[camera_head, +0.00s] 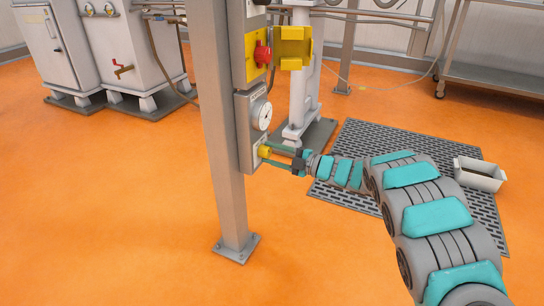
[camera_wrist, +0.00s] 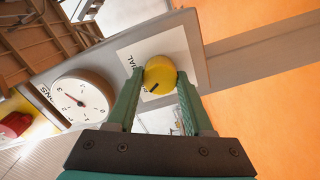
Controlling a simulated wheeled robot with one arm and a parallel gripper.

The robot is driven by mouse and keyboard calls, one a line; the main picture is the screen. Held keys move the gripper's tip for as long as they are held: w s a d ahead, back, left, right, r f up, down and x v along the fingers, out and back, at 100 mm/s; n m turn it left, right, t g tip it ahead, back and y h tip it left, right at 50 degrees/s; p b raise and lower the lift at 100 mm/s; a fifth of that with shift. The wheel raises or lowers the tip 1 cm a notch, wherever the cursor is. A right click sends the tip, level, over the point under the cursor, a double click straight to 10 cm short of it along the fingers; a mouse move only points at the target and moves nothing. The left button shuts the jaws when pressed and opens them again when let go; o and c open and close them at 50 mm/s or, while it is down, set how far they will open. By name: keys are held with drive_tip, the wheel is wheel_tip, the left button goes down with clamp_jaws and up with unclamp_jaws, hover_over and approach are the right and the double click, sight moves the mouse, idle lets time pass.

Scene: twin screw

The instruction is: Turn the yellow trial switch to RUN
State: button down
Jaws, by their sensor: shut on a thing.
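The yellow trial switch (camera_head: 265,152) is a round knob low on the grey panel fixed to a post. It also shows in the wrist view (camera_wrist: 160,75), on a white plate (camera_wrist: 135,52) with partly hidden lettering ending in "IAL". The RUN label cannot be made out.
A round dial gauge (camera_head: 262,114) sits just above the switch, also in the wrist view (camera_wrist: 78,102). Higher up are a red knob (camera_head: 262,55) and a yellow guard (camera_head: 293,47). The grey post (camera_head: 217,130) stands left of the panel. A grey bin (camera_head: 480,174) rests at right.

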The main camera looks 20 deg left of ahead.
drive_tip(key=shift+f, duration=0.1)
drive_tip(key=shift+c, duration=1.5)
unclamp_jaws()
drive_tip(key=shift+d, duration=0.1)
drive_tip(key=d, duration=0.7)
drive_tip(key=shift+s+d+p, duration=0.3)
drive_tip(key=shift+s, duration=0.05)
